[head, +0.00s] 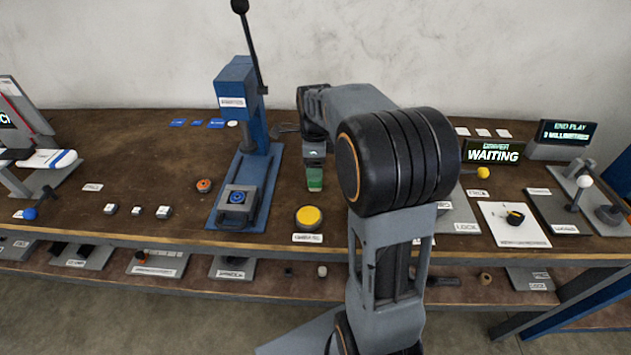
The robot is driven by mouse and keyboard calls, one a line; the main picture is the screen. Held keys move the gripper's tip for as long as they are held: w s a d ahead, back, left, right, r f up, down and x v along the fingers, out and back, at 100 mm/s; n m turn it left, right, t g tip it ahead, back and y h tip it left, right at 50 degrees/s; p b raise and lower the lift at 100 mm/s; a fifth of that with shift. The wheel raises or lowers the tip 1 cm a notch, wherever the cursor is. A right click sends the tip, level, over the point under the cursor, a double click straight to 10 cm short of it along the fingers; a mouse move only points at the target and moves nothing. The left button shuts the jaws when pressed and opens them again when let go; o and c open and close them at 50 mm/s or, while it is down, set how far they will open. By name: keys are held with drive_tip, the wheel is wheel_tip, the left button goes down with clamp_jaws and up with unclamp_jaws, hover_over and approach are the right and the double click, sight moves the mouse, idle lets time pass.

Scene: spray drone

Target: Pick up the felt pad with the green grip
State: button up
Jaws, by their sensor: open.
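A small block with a green top (315,181), which looks like the green grip of the felt pad, stands on the brown workbench (160,165) near the middle. Any felt under it is too small to make out. My gripper (314,163) points down right over the green block, and its jaws are open. The fingers are small and partly merge with the block, so I cannot tell whether they straddle it or stop just above it. My arm's large black joint covers the bench to the right of it.
A blue press (237,95) with a long lever stands left of my gripper. A yellow button (308,217) sits in front of the green block. At the right are a WAITING display (493,152) and a white plate (514,226). A lower shelf with several fixtures runs below.

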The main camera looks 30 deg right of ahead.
drive_tip(key=shift+s+f, duration=0.1)
drive_tip(key=shift+f, duration=2.75)
drive_tip(key=c, duration=1)
